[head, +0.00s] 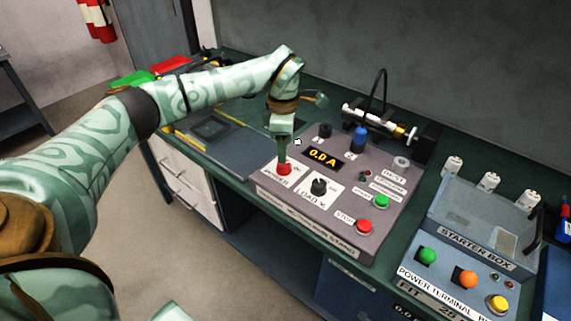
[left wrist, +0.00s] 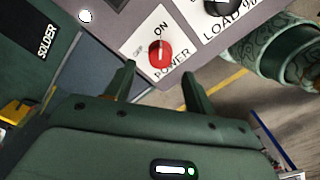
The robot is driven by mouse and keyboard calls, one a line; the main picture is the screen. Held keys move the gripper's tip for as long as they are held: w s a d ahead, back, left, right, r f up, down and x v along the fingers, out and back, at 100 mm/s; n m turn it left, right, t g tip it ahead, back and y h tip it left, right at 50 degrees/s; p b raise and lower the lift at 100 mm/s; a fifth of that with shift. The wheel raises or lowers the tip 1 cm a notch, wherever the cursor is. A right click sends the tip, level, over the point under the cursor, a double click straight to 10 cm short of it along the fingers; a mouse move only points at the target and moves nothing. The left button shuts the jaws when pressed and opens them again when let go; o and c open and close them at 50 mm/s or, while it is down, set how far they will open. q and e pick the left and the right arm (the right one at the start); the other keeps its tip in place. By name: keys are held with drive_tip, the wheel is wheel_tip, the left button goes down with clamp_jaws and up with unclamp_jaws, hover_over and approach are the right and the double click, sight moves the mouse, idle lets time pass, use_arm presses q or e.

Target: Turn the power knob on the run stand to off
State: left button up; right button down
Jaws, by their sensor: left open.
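The run stand (head: 335,170) is a grey-mauve console with a display reading "0.0 A". Its red power knob (head: 284,169) sits on a white plate at the front left corner. My left gripper (head: 283,156) points down at the knob from above. In the left wrist view the red knob (left wrist: 159,53) shows beside the words ON and POWER; its exact turn angle is hard to tell. The open fingers of my left gripper (left wrist: 159,72) lie either side of the knob's line, with the knob just beyond the tips. Contact cannot be told. My right gripper is not in view.
The black load knob (head: 319,187) is right beside the power knob. Green (head: 381,202) and red (head: 364,227) buttons sit further right on the stand. The starter box (head: 470,240) stands to the right. A pump tube assembly (head: 375,122) lies behind.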

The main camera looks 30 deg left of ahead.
sight(284, 166)
use_arm(q)
wheel_tip(284, 166, down, 6)
drive_tip(key=shift+r+b, duration=0.2)
drive_tip(key=shift+b, duration=0.45)
drive_tip(key=c, duration=1)
drive_tip(key=shift+r, duration=0.1)
